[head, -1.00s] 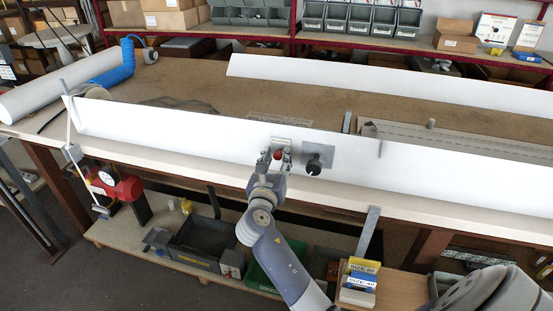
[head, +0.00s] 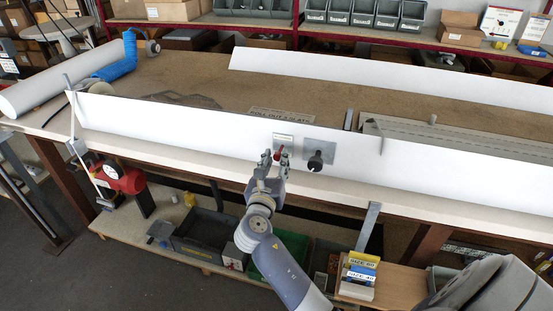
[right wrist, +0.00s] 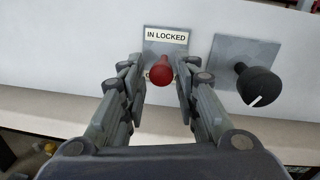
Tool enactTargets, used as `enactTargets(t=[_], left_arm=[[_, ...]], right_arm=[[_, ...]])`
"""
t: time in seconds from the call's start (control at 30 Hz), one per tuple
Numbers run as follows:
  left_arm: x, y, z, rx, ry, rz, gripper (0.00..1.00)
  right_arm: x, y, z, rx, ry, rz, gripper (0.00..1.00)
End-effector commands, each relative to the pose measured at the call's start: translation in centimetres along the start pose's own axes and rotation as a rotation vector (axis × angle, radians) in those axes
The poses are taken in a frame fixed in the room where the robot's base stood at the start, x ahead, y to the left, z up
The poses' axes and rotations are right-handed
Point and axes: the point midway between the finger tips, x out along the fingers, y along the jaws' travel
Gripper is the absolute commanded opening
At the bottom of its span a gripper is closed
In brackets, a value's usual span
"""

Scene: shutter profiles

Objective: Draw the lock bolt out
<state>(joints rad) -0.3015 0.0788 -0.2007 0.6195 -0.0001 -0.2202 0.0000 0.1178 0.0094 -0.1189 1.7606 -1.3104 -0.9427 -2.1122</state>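The lock bolt's red knob (head: 278,153) sticks out of a small grey plate on the white profile (head: 190,128). In the right wrist view the red knob (right wrist: 161,70) sits under a label (right wrist: 167,36) reading "IN LOCKED". My right gripper (head: 275,156) is in front of it, below the label. In the right wrist view its fingers (right wrist: 158,75) stand open on both sides of the knob, with gaps visible. My left gripper is not in view.
A black knob (head: 315,161) on a grey plate (right wrist: 228,55) sits just right of the bolt. The profile stands along the bench's front edge. A second white profile (head: 390,90) lies behind. Bins and boxes (head: 205,235) stand on the shelf below.

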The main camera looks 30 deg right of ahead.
Motion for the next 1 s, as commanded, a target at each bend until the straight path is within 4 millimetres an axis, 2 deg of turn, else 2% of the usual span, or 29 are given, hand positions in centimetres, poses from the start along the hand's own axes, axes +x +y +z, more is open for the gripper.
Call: enactTargets(t=[0.33,0.47,0.8,1.0], left_arm=[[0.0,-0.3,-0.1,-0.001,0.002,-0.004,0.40],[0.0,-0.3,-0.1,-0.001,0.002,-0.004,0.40],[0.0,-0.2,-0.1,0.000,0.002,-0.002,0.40],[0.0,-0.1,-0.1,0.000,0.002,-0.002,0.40]], right_arm=[[0.0,-0.1,0.1,0.001,-0.003,-0.001,0.40],[-0.9,-0.1,0.1,0.001,-0.003,-0.001,0.40],[-7.9,0.0,0.0,0.002,0.000,0.001,0.40],[-10.9,0.0,0.0,0.001,-0.001,0.000,0.40]])
